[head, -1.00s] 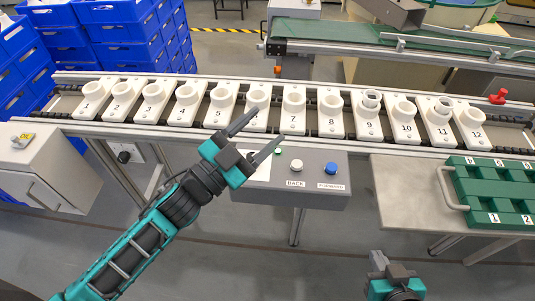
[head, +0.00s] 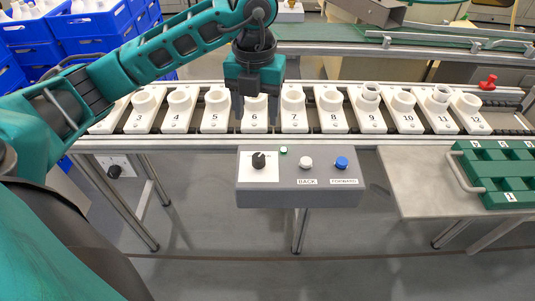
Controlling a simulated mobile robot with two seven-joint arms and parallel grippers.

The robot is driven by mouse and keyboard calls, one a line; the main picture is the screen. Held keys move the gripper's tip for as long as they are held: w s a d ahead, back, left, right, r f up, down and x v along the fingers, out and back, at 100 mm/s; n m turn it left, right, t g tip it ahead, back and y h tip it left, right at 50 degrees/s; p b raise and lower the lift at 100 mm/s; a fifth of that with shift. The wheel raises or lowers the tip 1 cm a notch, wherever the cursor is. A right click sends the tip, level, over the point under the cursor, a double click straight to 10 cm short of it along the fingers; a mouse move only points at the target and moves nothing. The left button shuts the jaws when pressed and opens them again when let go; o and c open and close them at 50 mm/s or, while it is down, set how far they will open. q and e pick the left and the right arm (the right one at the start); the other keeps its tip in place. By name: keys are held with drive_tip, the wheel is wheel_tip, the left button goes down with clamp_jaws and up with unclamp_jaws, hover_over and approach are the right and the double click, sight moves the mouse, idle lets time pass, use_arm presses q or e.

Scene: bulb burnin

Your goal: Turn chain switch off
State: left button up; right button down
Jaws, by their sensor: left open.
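A grey control box (head: 300,190) stands in front of the conveyor. A black rotary knob (head: 259,160) on a white plate is at its left. A small green lamp (head: 283,150), a white BACK button (head: 306,163) and a blue FORWARD button (head: 341,162) are to its right. No label names the chain switch, and I cannot read the knob's setting. My left gripper (head: 256,108) points down over carrier 6, behind the knob. Its fingers are apart, on either side of the carrier's socket in the picture; contact cannot be told. My right gripper is not in view.
Numbered white carriers (head: 333,118) line the conveyor; 9 and 11 hold something. Another black knob (head: 114,171) is on a plate below the conveyor at left. A green tray (head: 484,186) lies on the right table (head: 412,200). Blue crates (head: 90,45) stand behind.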

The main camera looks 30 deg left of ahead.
sight(259, 157)
use_arm(q)
wheel_tip(259, 157, down, 12)
drive_tip(key=shift+r+b, duration=0.2)
drive_tip(key=shift+b, duration=0.35)
drive_tip(key=shift+f, duration=0.6)
drive_tip(key=shift+c, duration=0.3)
drive_tip(key=c, duration=1)
drive_tip(key=shift+o, duration=0.2)
